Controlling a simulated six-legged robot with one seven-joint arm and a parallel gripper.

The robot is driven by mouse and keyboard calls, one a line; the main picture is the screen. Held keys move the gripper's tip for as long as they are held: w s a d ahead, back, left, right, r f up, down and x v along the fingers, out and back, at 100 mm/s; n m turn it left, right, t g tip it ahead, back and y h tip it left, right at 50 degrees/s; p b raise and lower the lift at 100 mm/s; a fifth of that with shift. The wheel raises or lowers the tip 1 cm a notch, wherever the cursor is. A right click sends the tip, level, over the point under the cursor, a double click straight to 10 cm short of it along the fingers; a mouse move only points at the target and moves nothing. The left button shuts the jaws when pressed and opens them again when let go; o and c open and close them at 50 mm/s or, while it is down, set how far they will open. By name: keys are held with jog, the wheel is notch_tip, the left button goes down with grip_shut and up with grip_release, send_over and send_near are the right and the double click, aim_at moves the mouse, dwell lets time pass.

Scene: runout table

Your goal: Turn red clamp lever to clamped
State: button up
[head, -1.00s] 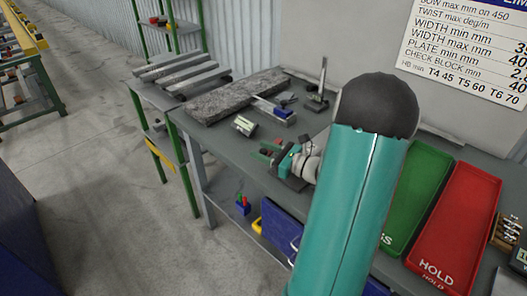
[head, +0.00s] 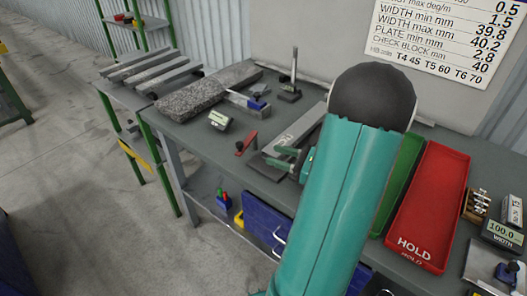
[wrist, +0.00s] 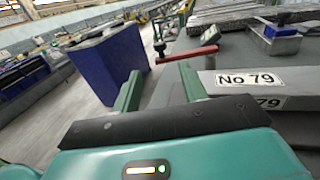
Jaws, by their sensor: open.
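The red clamp lever (head: 246,142) lies on the grey table, left of my gripper in the head view. It is a thin red bar with a dark knob at its near end. In the wrist view the lever (wrist: 187,54) shows just beyond the fingertips, with its dark knob toward the left. My gripper (head: 276,157) is open, with a gap between its green fingers and nothing held. In the wrist view my gripper (wrist: 159,72) points toward the lever and appears apart from it. The lever's pivot is not clear.
A grey bar (head: 304,124) labelled No 79 lies beside my gripper. Green (head: 405,160) and red (head: 422,215) trays stand right.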

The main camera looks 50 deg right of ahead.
jog(key=shift+s+d, duration=0.1)
jog(key=shift+s, duration=0.35)
